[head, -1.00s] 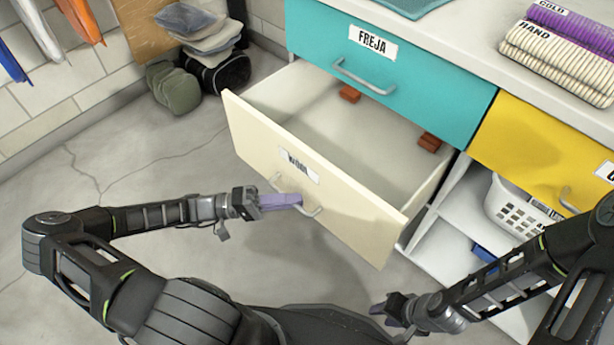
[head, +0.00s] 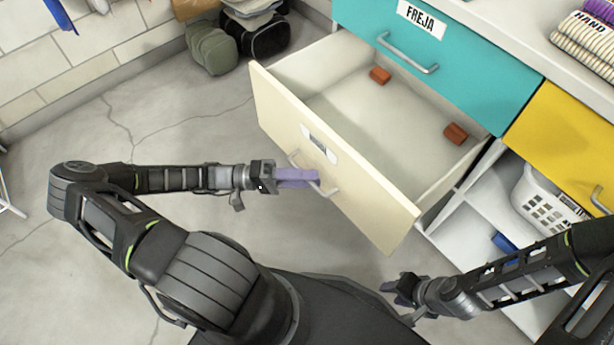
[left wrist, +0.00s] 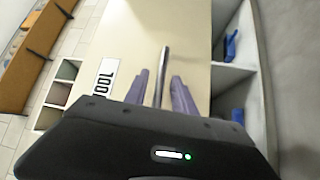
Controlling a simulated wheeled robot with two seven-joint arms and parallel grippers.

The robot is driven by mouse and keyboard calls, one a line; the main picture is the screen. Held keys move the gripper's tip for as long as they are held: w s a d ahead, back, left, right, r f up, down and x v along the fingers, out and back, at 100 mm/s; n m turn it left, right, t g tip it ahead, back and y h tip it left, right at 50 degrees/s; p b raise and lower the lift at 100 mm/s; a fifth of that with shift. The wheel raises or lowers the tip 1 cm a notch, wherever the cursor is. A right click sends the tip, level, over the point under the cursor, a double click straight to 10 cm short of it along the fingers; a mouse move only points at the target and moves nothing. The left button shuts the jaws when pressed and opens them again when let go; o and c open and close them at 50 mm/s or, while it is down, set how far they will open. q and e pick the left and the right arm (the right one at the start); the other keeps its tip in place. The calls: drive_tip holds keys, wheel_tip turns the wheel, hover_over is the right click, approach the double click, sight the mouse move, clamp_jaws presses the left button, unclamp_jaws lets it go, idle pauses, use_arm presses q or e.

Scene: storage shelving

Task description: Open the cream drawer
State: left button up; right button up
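The cream drawer (head: 375,208) is pulled well out from under the teal drawer, and its pale inside shows two small red-brown blocks (head: 380,76) (head: 456,133). A grey bar handle (head: 328,191) and a white label are on its front. My left gripper (head: 312,177) is at the handle. In the left wrist view the handle bar (left wrist: 164,62) runs between its two purple fingers (left wrist: 160,88), with a gap showing on each side, so it is open around the bar. My right gripper (head: 402,298) is open and empty, low in front of the shelves.
The teal drawer (head: 465,75) labelled FREJA is shut above. A yellow drawer (head: 565,145) is at right, over open shelves with a white basket (head: 545,205). Bags (head: 212,48) stand by the wall. The floor (head: 150,125) left of the drawer is clear.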

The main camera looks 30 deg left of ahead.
use_arm(q)
drive_tip(key=v, duration=0.7)
drive_tip(key=shift+a, duration=0.4)
drive_tip(key=shift+s+f, duration=0.1)
